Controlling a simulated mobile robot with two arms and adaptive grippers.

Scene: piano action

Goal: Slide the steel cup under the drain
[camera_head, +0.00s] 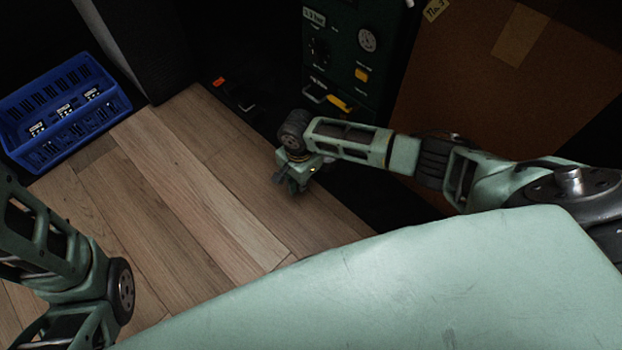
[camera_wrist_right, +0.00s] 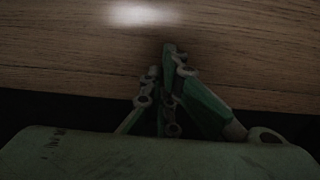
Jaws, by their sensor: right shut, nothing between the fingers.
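My right gripper (camera_head: 293,185) hangs low over the wooden floor, in front of the dark green machine (camera_head: 350,70). In the right wrist view its fingers (camera_wrist_right: 166,75) are shut and empty, with bare wood beyond the tips. A small pale metallic piece (camera_head: 314,95) sits low on the machine, beside a yellow part (camera_head: 340,103). I cannot tell whether either one is the steel cup or the drain. My left arm shows at the lower left, but its gripper is out of view.
A blue crate (camera_head: 22,112) with several dark slotted parts stands at the far left. A brown board or box (camera_head: 490,85) stands right of the machine. A dark object with a red-orange tip (camera_head: 218,82) lies at the floor's back edge. The middle floor (camera_head: 190,190) is clear.

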